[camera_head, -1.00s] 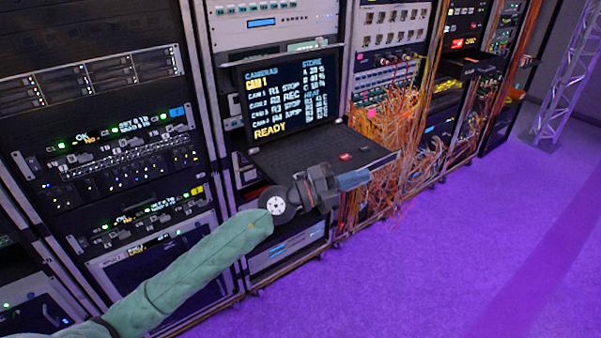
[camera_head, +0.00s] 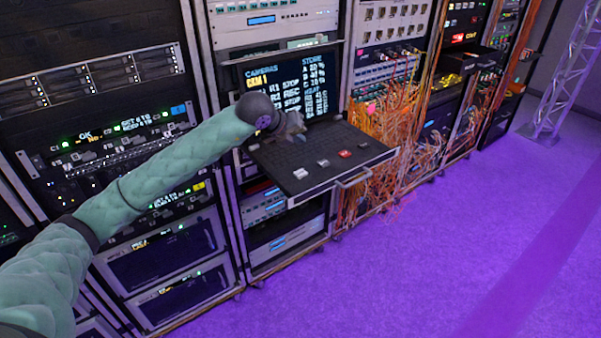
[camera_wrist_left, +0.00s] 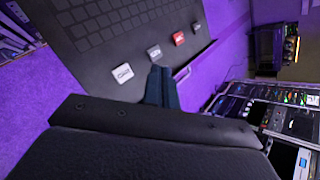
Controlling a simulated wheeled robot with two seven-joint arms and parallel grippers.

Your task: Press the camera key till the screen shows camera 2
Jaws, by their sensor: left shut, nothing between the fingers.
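The screen (camera_head: 290,85) stands upright at the back of a pulled-out keyboard drawer (camera_head: 335,137). Its highlighted line reads CAM 1; my left arm covers its lower left. On the drawer's front strip are a white key (camera_head: 300,173), a grey key (camera_head: 323,162) and a red key (camera_head: 345,154). In the left wrist view the white key (camera_wrist_left: 122,73) bears a label that looks like CAM. My left gripper (camera_head: 300,136) is over the drawer, in front of the screen. In the left wrist view its shut, empty fingers (camera_wrist_left: 161,84) show near the grey key (camera_wrist_left: 154,53).
A pale handle (camera_head: 367,178) runs along the drawer's front edge. Equipment racks stand on both sides, and a tangle of orange cables (camera_head: 395,130) hangs to the right. The purple floor (camera_head: 420,260) in front is clear.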

